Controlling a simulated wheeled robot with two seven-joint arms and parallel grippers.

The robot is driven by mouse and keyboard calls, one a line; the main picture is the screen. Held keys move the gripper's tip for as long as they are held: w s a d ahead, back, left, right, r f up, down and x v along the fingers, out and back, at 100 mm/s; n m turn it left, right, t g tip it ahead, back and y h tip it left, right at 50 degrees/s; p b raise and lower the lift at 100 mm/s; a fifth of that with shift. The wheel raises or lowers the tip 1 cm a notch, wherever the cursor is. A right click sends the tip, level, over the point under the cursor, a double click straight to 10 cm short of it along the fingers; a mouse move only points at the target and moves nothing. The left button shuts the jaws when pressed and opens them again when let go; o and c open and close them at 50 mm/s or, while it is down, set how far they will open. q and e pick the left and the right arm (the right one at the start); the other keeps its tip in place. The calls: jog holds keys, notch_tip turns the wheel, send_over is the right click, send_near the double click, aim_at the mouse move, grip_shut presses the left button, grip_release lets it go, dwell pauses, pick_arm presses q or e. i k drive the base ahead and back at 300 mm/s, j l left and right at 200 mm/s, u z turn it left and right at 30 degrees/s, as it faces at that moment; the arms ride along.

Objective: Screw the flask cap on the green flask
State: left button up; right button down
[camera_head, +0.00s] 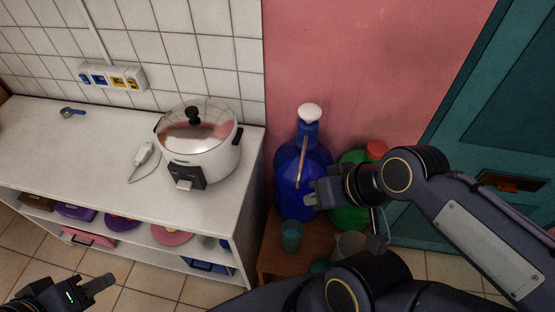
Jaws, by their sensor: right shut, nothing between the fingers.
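The green flask (352,157) stands at the right on a low brown stand, largely hidden behind my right gripper and arm. A red cap (376,149) shows at its top; I cannot tell whether it is screwed tight. My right gripper (311,193) is shut and empty, in front of the green flask and overlapping the lower right of the blue flask in the picture; I cannot tell whether it touches either. My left gripper (104,283) is at the bottom left, in front of the shelf and away from the flasks; its finger opening is not clear.
A blue flask (290,170) with a white cap (310,113) stands left of the green one. Cups (291,236) stand on the brown stand (272,262). A white shelf counter (60,150) holds a cooker (205,155). A teal door (500,110) is at right.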

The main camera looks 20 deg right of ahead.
aim_at(293, 230)
jog(key=k+l+z, duration=0.15)
jog(key=z, duration=0.2)
jog(key=k+l+z, duration=0.2)
jog(key=z, duration=0.15)
jog(key=k+l, duration=0.35)
jog(key=l, duration=0.15)
